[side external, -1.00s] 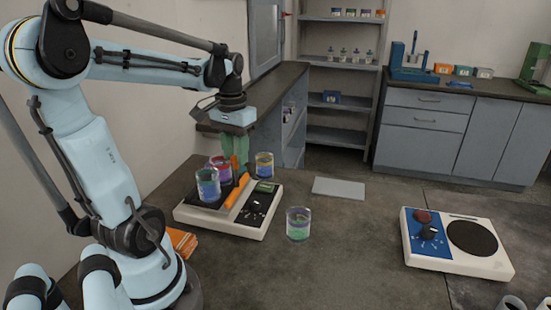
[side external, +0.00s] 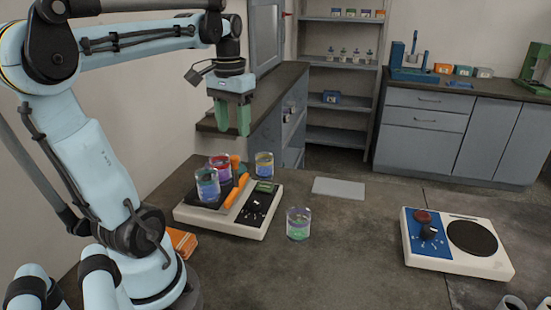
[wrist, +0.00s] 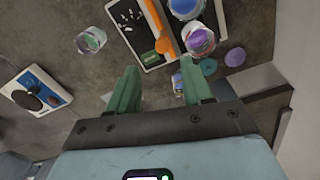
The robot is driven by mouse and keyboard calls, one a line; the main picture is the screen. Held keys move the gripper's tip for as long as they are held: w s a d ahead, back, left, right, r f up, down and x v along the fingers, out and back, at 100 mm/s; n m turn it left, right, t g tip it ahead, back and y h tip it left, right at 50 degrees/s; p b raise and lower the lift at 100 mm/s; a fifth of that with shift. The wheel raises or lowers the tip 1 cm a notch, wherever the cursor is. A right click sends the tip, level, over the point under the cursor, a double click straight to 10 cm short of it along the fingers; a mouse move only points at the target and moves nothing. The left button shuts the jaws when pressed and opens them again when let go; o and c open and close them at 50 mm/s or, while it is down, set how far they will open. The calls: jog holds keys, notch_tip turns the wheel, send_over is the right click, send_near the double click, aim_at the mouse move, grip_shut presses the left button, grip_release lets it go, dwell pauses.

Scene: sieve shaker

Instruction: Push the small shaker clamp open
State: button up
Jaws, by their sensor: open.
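The small shaker (side external: 222,226) is a white box with a dark platform and dark control panel on the near table. It bears a blue-filled beaker (side external: 207,186) and a red-purple beaker (side external: 220,162). The bar also shows at the top of the wrist view (wrist: 160,28). I cannot tell whether the clamp is open or shut. My gripper (side external: 232,133) has green fingers, open and empty, pointing down above and behind the shaker, apart from it. It also shows in the wrist view (wrist: 158,76).
A yellow-and-blue beaker (side external: 264,166) stands behind the shaker, and a green-and-purple beaker (side external: 298,224) to its right. A white device with a dark round plate (side external: 458,256) is at the right. A pale flat sheet (side external: 339,188) lies behind.

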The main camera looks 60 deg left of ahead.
jog(key=shift+r, duration=2.5)
jog(key=w+d+f+m+t, duration=0.2)
jog(key=d+f, duration=0.4)
jog(key=d, duration=0.3)
jog(key=w+d+f+m+t, duration=0.2)
jog(key=d+f+m+t, duration=0.2)
jog(key=d+f, duration=0.3)
jog(key=d+t, duration=0.1)
jog(key=d, duration=0.1)
jog(key=shift+w+d+f, duration=0.3)
jog(key=shift+w+d, duration=0.05)
jog(key=shift+d, duration=0.05)
